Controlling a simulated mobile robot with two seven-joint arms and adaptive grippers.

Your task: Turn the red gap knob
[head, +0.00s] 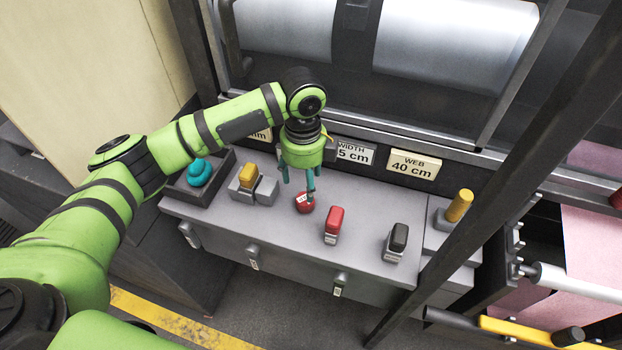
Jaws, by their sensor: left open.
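The red gap knob (304,204) is a small round red knob with a white mark on top, set on the grey console (290,232). My left gripper (299,191) points down right above it, with its teal fingers at the knob. The fingers are open, and I cannot tell whether they touch it. The gripper body hides part of the label behind it. My right gripper is not in view.
A red switch (334,222), a black switch (397,240) and a yellow lever (459,206) stand right of the knob. A yellow switch (248,177) and a teal knob (199,173) are on the left. A dark diagonal post (500,170) crosses the right side.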

